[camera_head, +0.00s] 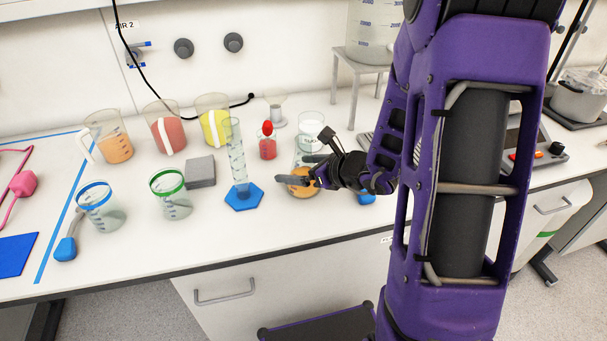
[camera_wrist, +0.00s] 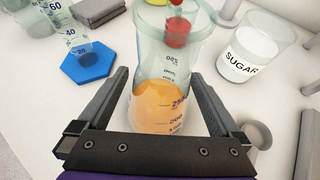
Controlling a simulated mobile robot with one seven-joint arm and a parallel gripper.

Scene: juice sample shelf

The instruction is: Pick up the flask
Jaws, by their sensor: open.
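The flask (camera_wrist: 158,105) is clear glass with printed marks and orange liquid in its lower part. In the wrist view it stands upright between the two fingers of my gripper (camera_wrist: 166,95). The fingers are open, one on each side of it, and I cannot tell whether either touches the glass. In the head view my gripper (camera_head: 303,170) is at the flask (camera_head: 300,188), and its fingers and wrist hide part of the glass.
A measuring cylinder (camera_head: 237,165) on a blue base stands just left. A red-liquid bottle (camera_head: 267,146) and a sugar beaker (camera_wrist: 253,50) stand behind. Jugs and beakers fill the left. The bench front (camera_head: 260,225) is clear.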

